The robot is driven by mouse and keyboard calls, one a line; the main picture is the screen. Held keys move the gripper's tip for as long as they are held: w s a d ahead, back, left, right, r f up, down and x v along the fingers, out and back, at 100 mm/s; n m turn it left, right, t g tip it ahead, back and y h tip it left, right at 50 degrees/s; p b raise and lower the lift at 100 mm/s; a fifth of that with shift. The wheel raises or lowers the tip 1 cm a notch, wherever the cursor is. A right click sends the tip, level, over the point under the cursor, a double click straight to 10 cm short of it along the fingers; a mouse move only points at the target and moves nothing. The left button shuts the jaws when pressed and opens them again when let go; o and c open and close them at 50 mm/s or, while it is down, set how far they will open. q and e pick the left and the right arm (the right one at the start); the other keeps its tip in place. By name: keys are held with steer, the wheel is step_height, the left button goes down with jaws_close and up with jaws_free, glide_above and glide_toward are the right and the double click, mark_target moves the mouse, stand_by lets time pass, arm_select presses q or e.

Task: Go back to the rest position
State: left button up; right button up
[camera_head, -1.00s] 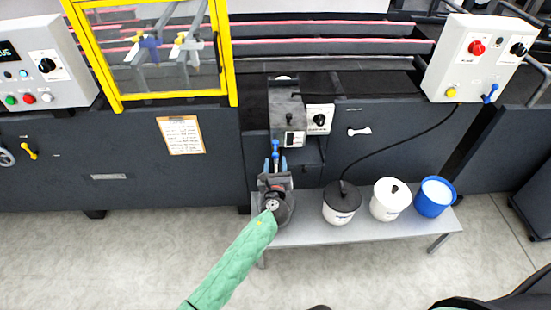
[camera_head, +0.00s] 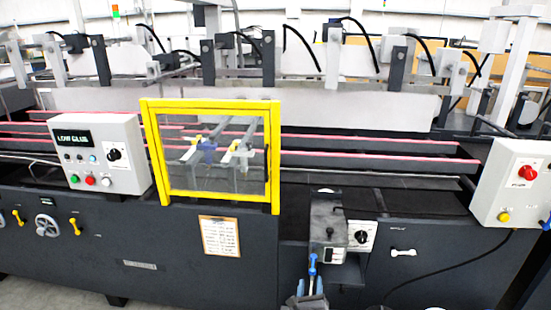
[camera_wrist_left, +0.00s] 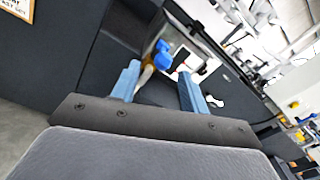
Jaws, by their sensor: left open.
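My left gripper (camera_head: 309,287) shows at the bottom edge of the head view, in front of the grey glue unit (camera_head: 327,222). In the left wrist view its two blue fingers stand apart (camera_wrist_left: 160,90), with nothing held between them. A blue-handled valve (camera_wrist_left: 161,56) shows beyond and between the fingertips there. The same blue handle (camera_head: 313,265) shows just above the fingers in the head view. I cannot tell whether the fingers touch it. My right gripper is not in view.
A control panel (camera_head: 103,153) reading "LOW GLUE" is at the left, beside a yellow-framed clear guard (camera_head: 152,155). Another panel (camera_head: 515,180) with a red button is at the right. The dark machine front (camera_head: 150,245) spans the view.

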arm_select(q)
steer(key=s+a+f+n+g+y, duration=0.15)
steer(key=a+f+n+g, duration=0.35)
steer(key=a+f+n, duration=0.6)
steer(key=s+a+f+n+g+y, duration=0.15)
steer(key=a+f+n+g, duration=0.25)
steer(key=f+n, duration=0.75)
steer(key=s+a+f+n+g, duration=0.2)
steer(key=s+a+f+n, duration=0.15)
steer(key=s, duration=0.45)
steer(key=s+a+f+n+g, duration=0.2)
steer(key=s+a+f, duration=0.3)
steer(key=s, duration=0.3)
steer(key=s+a+f+n+g, duration=0.1)
steer(key=s+a+f+n, duration=0.3)
steer(key=s, duration=0.3)
steer(key=s+a+f+g, duration=0.1)
steer(key=s+f, duration=0.2)
steer(key=s, duration=0.5)
steer(key=s+a+f+g, duration=0.1)
steer(key=s+a+f, duration=0.1)
steer(key=s, duration=0.6)
steer(key=shift+s+f+m+h, duration=0.3)
steer(key=shift+s+f+m, duration=0.1)
steer(key=shift+f, duration=0.3)
steer(key=shift+w+r, duration=0.1)
steer(key=shift+w, duration=0.05)
